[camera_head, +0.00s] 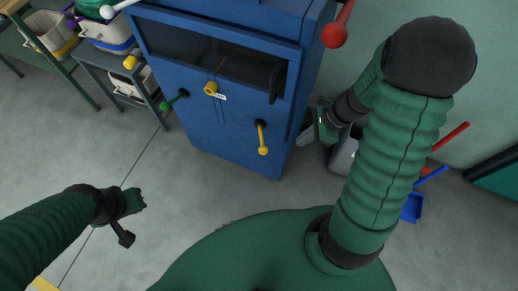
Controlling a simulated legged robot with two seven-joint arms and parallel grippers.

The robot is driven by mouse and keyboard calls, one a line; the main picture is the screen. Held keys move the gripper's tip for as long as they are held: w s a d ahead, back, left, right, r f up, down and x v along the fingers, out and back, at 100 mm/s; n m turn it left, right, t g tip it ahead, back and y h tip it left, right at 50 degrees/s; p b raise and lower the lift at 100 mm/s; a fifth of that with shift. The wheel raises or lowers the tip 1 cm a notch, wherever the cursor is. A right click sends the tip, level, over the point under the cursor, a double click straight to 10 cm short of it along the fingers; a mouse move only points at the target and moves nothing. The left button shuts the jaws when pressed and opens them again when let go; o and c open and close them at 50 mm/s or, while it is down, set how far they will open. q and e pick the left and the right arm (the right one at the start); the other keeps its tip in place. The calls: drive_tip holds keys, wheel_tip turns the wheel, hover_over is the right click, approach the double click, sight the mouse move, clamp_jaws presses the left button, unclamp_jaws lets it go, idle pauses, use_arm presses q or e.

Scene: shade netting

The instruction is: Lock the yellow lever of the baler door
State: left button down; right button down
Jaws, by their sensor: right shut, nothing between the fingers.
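The blue baler (225,135) stands upright ahead of me with a dark opening in its upper front. A yellow lever (262,140) sits at the right of the door front and hangs nearly straight down from a dark pivot. A second yellow handle (210,88) with a small white label is at the door's upper middle. My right gripper (309,135) is shut and empty, just right of the baler's right edge and apart from the yellow lever. My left gripper (132,217) is low at the left over the floor, away from the baler; its jaw opening is unclear.
A green-knobbed handle (175,100) sticks out at the baler's left, and a red lever (337,30) at its upper right. A bin (342,155) stands behind my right arm, beside a blue dustpan (411,208). Shelves with tubs (106,38) stand left. The floor before the baler is clear.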

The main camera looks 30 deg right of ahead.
sight(261, 140)
drive_tip(key=w+a+f+b, duration=0.4)
drive_tip(key=a+f, duration=0.3)
drive_tip(key=f, duration=0.1)
drive_tip(key=shift+m, duration=0.3)
idle(0.3)
drive_tip(key=shift+d, duration=0.15)
